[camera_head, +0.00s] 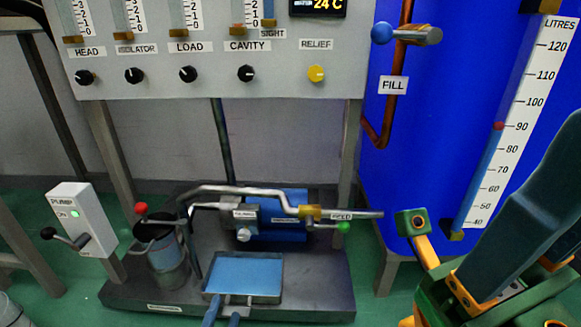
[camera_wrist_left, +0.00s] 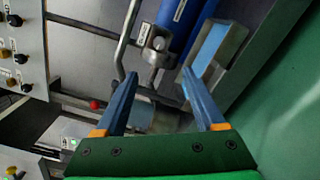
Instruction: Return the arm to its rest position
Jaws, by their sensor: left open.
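My left gripper (camera_head: 225,303) shows at the bottom of the head view, where only its blue fingers are seen, in front of the blue-topped tray. The left wrist view shows the same gripper (camera_wrist_left: 157,75) with its two blue fingers spread wide on a green body. Nothing is held between them. Parts of my own arm, dark teal, green and orange, fill the lower right of the head view.
A pump rig stands on a dark base (camera_head: 330,285), with a blue-topped tray (camera_head: 245,275), a bent metal pipe (camera_head: 260,190) and a red-knobbed lever (camera_head: 141,208). A pump switch box (camera_head: 80,215) is at left. A blue tank (camera_head: 430,120) stands at right. Green floor shows around the base.

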